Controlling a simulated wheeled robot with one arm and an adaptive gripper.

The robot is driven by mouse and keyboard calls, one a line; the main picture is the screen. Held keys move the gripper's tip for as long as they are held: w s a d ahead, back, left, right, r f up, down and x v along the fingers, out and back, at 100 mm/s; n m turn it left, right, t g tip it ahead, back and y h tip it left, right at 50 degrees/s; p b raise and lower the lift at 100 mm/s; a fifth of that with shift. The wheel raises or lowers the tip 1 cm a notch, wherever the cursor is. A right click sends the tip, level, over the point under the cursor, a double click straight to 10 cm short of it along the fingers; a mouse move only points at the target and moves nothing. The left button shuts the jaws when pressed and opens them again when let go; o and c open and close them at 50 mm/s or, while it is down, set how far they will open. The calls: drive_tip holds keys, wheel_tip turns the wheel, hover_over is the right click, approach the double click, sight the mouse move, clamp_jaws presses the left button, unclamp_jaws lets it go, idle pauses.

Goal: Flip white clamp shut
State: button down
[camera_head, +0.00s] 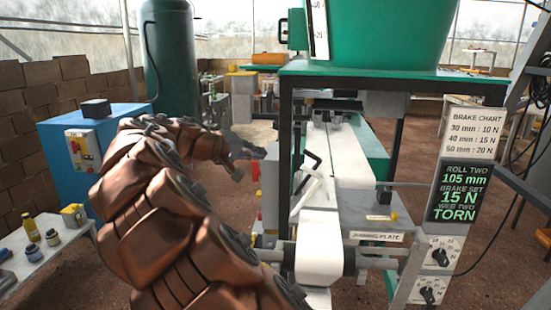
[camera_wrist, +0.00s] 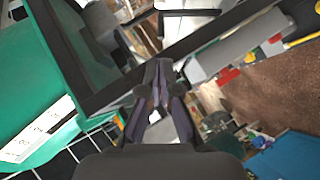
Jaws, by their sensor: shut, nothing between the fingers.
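The white clamp (camera_head: 306,190) stands tilted up at the left side of the machine's joining plate, beside the white paper web (camera_head: 320,245). A bent black handle shows just above it. My gripper (camera_head: 258,152) is shut and empty, to the left of the clamp and a little higher, apart from it in the head view. In the wrist view my gripper's fingers (camera_wrist: 159,72) are together with nothing between them. A pale flat part lies past the fingertips there; I cannot tell whether it is the clamp.
A dark frame post (camera_head: 285,150) stands between my gripper and the clamp in the picture. The green hopper (camera_head: 385,35) is overhead. The joining plate label (camera_head: 377,237) and a brake chart sign (camera_head: 474,130) are at right. A blue cabinet (camera_head: 100,135) stands at left.

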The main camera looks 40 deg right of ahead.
drive_tip(key=s+f+p+x, duration=0.1)
drive_tip(key=s+p+x, duration=0.1)
drive_tip(key=x, duration=1)
drive_tip(key=shift+s+a+p, duration=0.2)
drive_tip(key=shift+s+p, duration=0.15)
drive_tip(key=shift+p, duration=0.15)
drive_tip(key=shift+s, duration=0.1)
